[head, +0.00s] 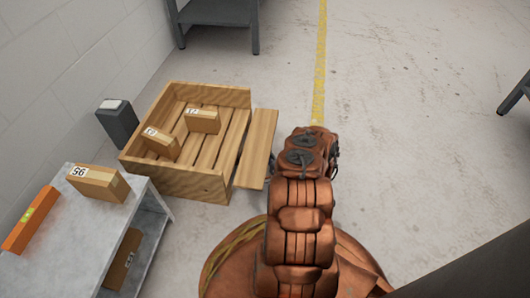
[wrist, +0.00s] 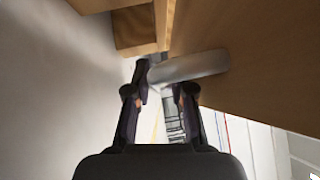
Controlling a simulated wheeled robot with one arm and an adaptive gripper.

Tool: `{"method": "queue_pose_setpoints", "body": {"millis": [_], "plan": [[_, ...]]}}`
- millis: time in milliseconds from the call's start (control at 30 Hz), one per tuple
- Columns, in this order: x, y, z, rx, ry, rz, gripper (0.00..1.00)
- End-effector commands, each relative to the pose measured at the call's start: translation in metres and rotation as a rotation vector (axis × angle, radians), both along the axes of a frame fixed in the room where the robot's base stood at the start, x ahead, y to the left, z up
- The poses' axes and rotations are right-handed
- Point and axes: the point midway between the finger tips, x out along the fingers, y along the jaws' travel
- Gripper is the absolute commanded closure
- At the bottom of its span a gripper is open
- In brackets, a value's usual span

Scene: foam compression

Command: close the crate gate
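The wooden crate (head: 176,184) stands on the floor left of my arm in the head view, with two cardboard boxes in it. Its gate (head: 258,148) is a wooden panel along the crate's right side, standing a little away from it. In the wrist view the gate (wrist: 265,75) fills the right, and part of the crate (wrist: 133,28) shows at the top. A metal handle (wrist: 195,67) on the gate lies at my fingertips. My gripper (wrist: 163,95) has its fingers apart, close to the handle; I cannot tell whether they touch it. The head view hides the gripper behind my arm.
A grey table (head: 75,237) at the lower left holds a cardboard box (head: 98,184) and an orange box (head: 30,218). A dark bin (head: 118,127) stands between crate and wall. A grey rack (head: 218,15) stands behind.

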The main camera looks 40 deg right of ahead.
Motion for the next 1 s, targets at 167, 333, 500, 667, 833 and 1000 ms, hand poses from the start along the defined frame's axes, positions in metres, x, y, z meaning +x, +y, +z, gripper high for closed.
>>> {"method": "queue_pose_setpoints", "body": {"millis": [167, 333, 500, 667, 833, 1000], "plan": [[-0.0002, -0.0001, 0.0002, 0.000, 0.000, 0.000, 0.80], [-0.0003, -0.0001, 0.0000, 0.000, 0.000, 0.000, 0.98], [-0.0004, -0.0003, 0.0001, 0.000, 0.000, 0.000, 1.00], [-0.0004, -0.0003, 0.0001, 0.000, 0.000, 0.000, 1.00], [-0.0004, -0.0003, 0.0002, 0.000, 0.000, -0.001, 1.00], [0.0025, 0.0019, 0.0015, -0.004, 0.005, 0.004, 1.00]]}}
